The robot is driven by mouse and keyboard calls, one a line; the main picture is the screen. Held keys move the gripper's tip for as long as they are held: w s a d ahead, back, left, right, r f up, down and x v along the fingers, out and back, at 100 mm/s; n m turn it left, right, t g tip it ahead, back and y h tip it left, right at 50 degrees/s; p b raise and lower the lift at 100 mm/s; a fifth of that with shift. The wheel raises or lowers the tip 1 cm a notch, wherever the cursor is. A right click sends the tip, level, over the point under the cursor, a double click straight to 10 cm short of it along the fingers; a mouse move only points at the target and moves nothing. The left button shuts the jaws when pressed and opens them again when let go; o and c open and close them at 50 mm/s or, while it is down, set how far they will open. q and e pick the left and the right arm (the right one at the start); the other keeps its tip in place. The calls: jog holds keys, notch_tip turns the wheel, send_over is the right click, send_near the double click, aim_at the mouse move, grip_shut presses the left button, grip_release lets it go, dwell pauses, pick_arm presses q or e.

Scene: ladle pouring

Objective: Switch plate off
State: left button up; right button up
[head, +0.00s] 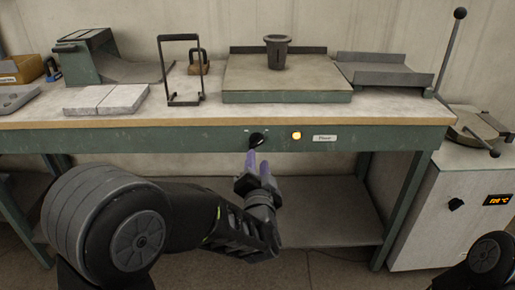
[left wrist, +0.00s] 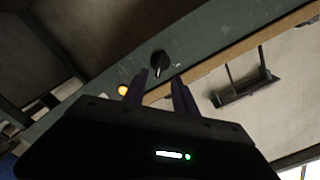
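A black knob (head: 257,140) sits on the green front rail of the bench, and it also shows in the left wrist view (left wrist: 159,62). To its right an orange lamp (head: 296,135) is lit beside a small white label; the lamp shows too in the left wrist view (left wrist: 123,90). My left gripper (head: 257,162) is just below and in front of the knob. Its two purple fingers (left wrist: 159,78) stand apart with nothing between them, pointing at the knob; I cannot tell whether they touch it. The plate (head: 285,97) lies on the bench above. My right gripper is out of view.
A dark crucible (head: 277,52) stands on the plate. A black wire frame (head: 181,100), pale slabs (head: 106,99) and a grey tray (head: 371,77) share the bench top. A white cabinet (head: 440,215) with a glowing display stands at right. The space under the bench is mostly open.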

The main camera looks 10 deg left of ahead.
aim_at(257, 145)
pick_arm(q)
jog(key=b+x, duration=0.1)
jog(key=x, duration=0.6)
jog(key=shift+w, duration=0.1)
grip_shut()
dwell(0.5)
